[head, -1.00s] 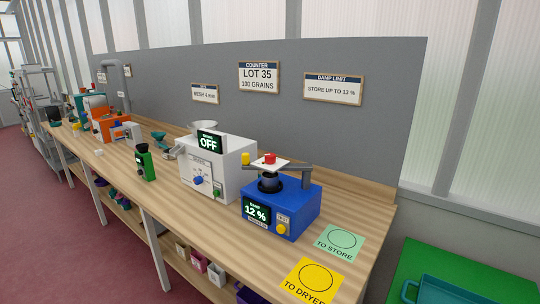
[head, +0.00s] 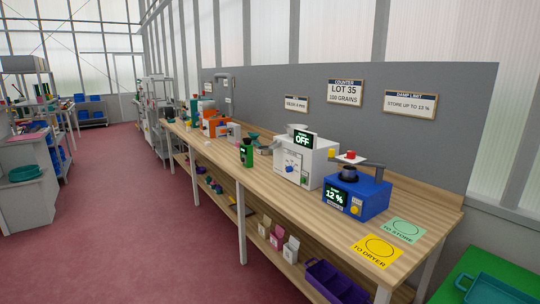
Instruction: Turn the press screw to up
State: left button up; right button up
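A blue damp meter (head: 359,203) stands near the right end of the bench, with a lit display reading 12 % and a yellow knob on its front. A red knob (head: 350,155) sits on a small white plate above the meter's dark cup (head: 348,172); this looks like the press screw, though I cannot tell for sure. A grey arm (head: 371,166) reaches over the top of the meter. Neither of my grippers is in view.
A white counter machine (head: 305,163) reading OFF stands left of the meter. Green TO STORE (head: 403,230) and yellow TO DRYER (head: 366,251) cards lie to its right. Red floor (head: 150,230) is clear in front.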

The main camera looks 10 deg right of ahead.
aim_at(351, 154)
jog(key=z, duration=0.1)
jog(key=k, duration=0.15)
jog(key=u, duration=0.35)
jog(key=i, duration=1.25)
jog(key=z, duration=0.5)
